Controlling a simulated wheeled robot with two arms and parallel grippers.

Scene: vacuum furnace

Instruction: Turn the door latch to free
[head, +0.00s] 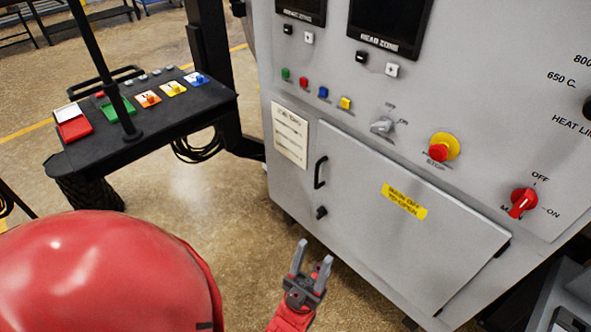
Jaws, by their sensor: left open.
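The grey cabinet door (375,230) is closed on the lower front of the furnace panel. A small black door latch (321,212) sits near its left edge, below the black pull handle (320,172). The latch is too small to read its exact turn. My left gripper (313,251) is open and empty, its fingers pointing up in the picture. It shows below the latch, apart from it, and covers neither latch nor handle. My right gripper is not seen.
A red main switch (522,202), an emergency stop (440,149) and a grey selector (382,125) sit above the door. A yellow label (404,201) is on the door. A black control console (150,115) stands left. Floor between console and cabinet is clear.

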